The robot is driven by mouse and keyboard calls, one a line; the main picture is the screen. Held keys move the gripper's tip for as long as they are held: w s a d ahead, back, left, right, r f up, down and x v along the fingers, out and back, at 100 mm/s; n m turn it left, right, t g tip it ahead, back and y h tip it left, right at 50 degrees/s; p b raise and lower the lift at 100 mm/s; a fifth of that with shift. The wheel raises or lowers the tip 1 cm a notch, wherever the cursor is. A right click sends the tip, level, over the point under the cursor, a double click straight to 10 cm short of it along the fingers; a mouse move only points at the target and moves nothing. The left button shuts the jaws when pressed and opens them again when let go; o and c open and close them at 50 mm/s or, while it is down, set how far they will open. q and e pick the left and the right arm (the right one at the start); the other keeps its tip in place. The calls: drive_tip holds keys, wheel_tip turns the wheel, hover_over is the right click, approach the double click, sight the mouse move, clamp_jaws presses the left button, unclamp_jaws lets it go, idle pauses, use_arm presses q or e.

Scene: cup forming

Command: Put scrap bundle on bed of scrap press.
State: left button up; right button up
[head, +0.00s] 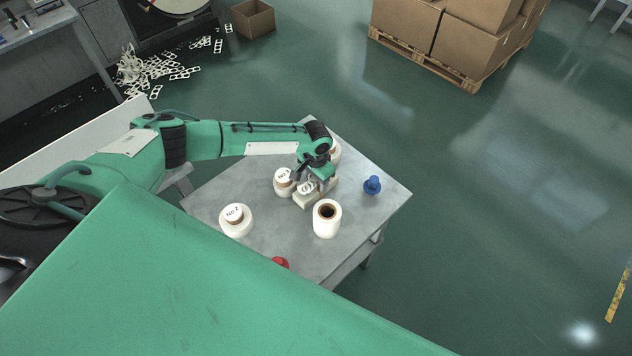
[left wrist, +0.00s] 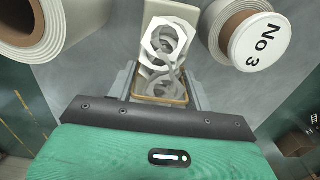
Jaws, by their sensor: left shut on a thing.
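My left gripper (head: 318,182) is over the grey table, among white rolls. It is shut on the scrap bundle (head: 305,198), a pale stack of punched strips with round holes. In the left wrist view the bundle (left wrist: 166,48) sits between the two grey fingers (left wrist: 162,88), with a brown band around its near end. Whether the bundle touches the table top is hard to tell. I cannot make out a scrap press for certain in either view. My right gripper is not in view.
The table (head: 270,222) bears several rolls, one marked No 2 (head: 237,219), a blue knob-like piece (head: 372,185) and a red one (head: 280,263). Loose scrap (head: 150,72) litters the floor by a dark machine. Boxes on a pallet (head: 440,60) stand behind. Floor at right is open.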

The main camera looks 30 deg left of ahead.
use_arm(q)
wheel_tip(320, 180, up, 19)
drive_tip(key=b, duration=0.3)
drive_tip(key=s+d+r+n, duration=0.2)
drive_tip(key=s+d, duration=0.1)
drive_tip(key=s, duration=0.3)
drive_tip(key=s+d+r+n, duration=0.1)
drive_tip(key=s+d+r, duration=0.1)
drive_tip(key=s+d, duration=0.2)
drive_tip(key=shift+s+r+n, duration=0.35)
drive_tip(key=shift+s+n, duration=0.05)
drive_tip(key=shift+s, duration=1)
drive_tip(key=shift+f, duration=0.1)
drive_tip(key=m+b, duration=0.4)
hover_over(295, 210)
wheel_tip(295, 210, down, 5)
wheel_tip(295, 210, down, 19)
drive_tip(key=shift+w+a+f+p, duration=0.1)
drive_tip(key=shift+f+p, duration=0.05)
drive_tip(key=shift+p, duration=0.4)
